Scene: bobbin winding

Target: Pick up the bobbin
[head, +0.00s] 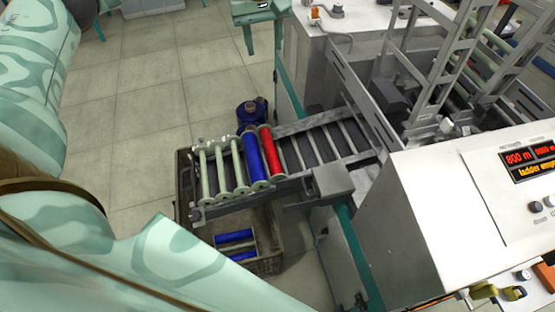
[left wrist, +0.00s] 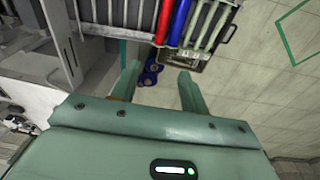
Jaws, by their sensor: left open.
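Several bobbins lie side by side on a sloping ladder rack (head: 318,143). They are a red bobbin (head: 269,151), a blue bobbin (head: 253,158) and several pale, bare bobbins (head: 222,168). The red (left wrist: 164,22) and blue (left wrist: 181,22) ones also show at the top of the left wrist view. My left gripper (head: 264,52) is at the top of the head view, beyond the rack and apart from the bobbins. Its jaws (left wrist: 158,70) are open, with nothing between them. My right gripper is not in view.
A brown crate (head: 270,264) holding blue bobbins (head: 236,238) stands under the rack's low end. A blue rounded object (head: 252,112) sits on the floor behind the rack. A white machine with a red-lit display (head: 530,160) fills the right. Tiled floor (head: 140,120) is clear at left.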

